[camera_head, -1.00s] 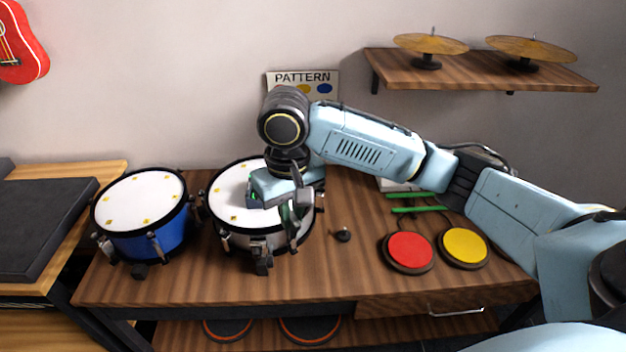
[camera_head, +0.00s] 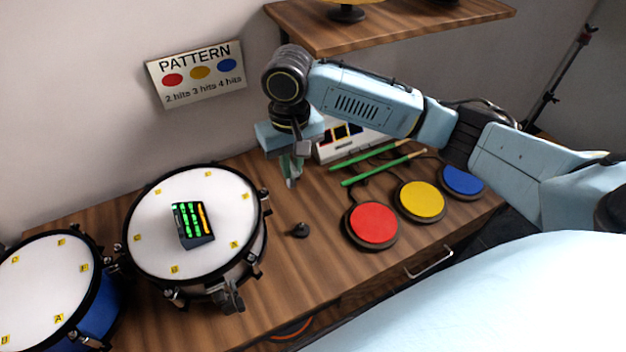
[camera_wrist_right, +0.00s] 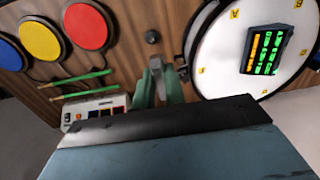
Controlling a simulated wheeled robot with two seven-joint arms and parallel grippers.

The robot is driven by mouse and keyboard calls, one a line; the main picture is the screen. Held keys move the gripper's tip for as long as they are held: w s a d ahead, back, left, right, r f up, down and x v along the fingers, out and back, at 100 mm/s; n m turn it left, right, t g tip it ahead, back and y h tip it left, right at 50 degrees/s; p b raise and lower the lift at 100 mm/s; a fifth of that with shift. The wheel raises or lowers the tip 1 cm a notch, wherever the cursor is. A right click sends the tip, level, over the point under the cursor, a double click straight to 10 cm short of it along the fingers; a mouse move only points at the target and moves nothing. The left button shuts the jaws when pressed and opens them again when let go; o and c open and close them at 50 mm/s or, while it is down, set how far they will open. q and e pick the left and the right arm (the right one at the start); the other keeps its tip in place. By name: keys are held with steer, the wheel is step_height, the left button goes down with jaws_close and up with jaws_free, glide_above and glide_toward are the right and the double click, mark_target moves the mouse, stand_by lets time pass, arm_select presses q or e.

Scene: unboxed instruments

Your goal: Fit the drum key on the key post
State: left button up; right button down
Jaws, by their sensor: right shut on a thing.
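My right gripper (camera_head: 290,172) points down above the table, between the white drum and the pad controller. Its green fingers (camera_wrist_right: 160,82) are shut on a small grey piece, seemingly the drum key (camera_wrist_right: 156,64); the fingers hide most of it. The key post (camera_head: 300,230) is a short dark stub on a round base, standing on the table in front of the gripper and left of the red pad. It also shows in the right wrist view (camera_wrist_right: 153,37), beyond the fingertips and apart from them. My left gripper is not in view.
The white drum (camera_head: 150,235) stands to the left with a lit meter (camera_head: 193,225) on its head. Red (camera_head: 374,223), yellow (camera_head: 420,200) and blue pads lie to the right, with green sticks (camera_head: 365,158) behind. The wood around the post is clear.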

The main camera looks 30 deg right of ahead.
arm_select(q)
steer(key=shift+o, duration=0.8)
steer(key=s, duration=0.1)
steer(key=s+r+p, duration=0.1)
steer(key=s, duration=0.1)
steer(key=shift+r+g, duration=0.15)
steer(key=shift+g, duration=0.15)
arm_select(e)
glide_above(303, 227)
step_height(303, 227, down, 12)
arm_select(q)
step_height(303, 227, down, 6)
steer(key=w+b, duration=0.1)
steer(key=b, duration=0.5)
arm_select(e)
steer(key=shift+f, duration=2.5)
arm_select(q)
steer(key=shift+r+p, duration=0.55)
steer(key=shift+p, duration=0.05)
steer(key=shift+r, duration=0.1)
arm_select(e)
steer(key=shift+f, duration=1.55)
